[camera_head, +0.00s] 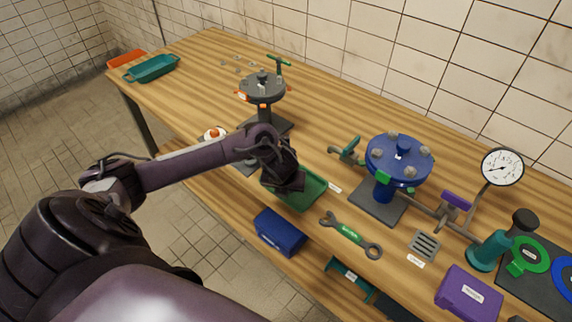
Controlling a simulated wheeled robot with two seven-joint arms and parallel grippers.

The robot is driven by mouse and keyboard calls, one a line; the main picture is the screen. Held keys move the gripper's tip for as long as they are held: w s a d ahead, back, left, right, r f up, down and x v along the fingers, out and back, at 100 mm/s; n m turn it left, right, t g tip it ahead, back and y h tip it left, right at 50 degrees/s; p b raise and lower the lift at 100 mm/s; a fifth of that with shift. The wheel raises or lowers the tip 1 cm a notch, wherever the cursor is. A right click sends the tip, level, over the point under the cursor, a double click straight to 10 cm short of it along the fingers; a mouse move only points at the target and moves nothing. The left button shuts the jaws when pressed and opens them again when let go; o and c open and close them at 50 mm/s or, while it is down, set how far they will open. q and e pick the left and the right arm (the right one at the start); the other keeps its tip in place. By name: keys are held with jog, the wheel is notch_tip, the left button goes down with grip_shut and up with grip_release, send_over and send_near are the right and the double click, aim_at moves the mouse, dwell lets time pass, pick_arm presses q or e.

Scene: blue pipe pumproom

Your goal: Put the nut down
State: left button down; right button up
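My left gripper (288,184) hangs low over the left part of a green tray (313,193) on the wooden workbench. The wrist and hand hide the fingertips and that part of the tray. I cannot see whether a nut is between the fingers or in the tray. Several grey nuts or bolt heads sit on top of the blue flange (380,163) to the right of the gripper. Several small metal pieces (238,61) lie loose at the back left of the bench. My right gripper is out of view.
A grey flange stand (262,88) is behind my arm. A wrench (350,236) lies right of the tray near the front edge. A gauge (502,167), purple box (468,294) and teal tool (488,252) are at right. Teal (152,69) and orange trays (126,59) stand far left.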

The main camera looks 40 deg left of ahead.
pick_arm(q)
jog(key=shift+f, duration=0.2)
jog(key=c, duration=1.3)
grip_release()
jog(key=shift+o, duration=0.2)
jog(key=shift+r, duration=0.1)
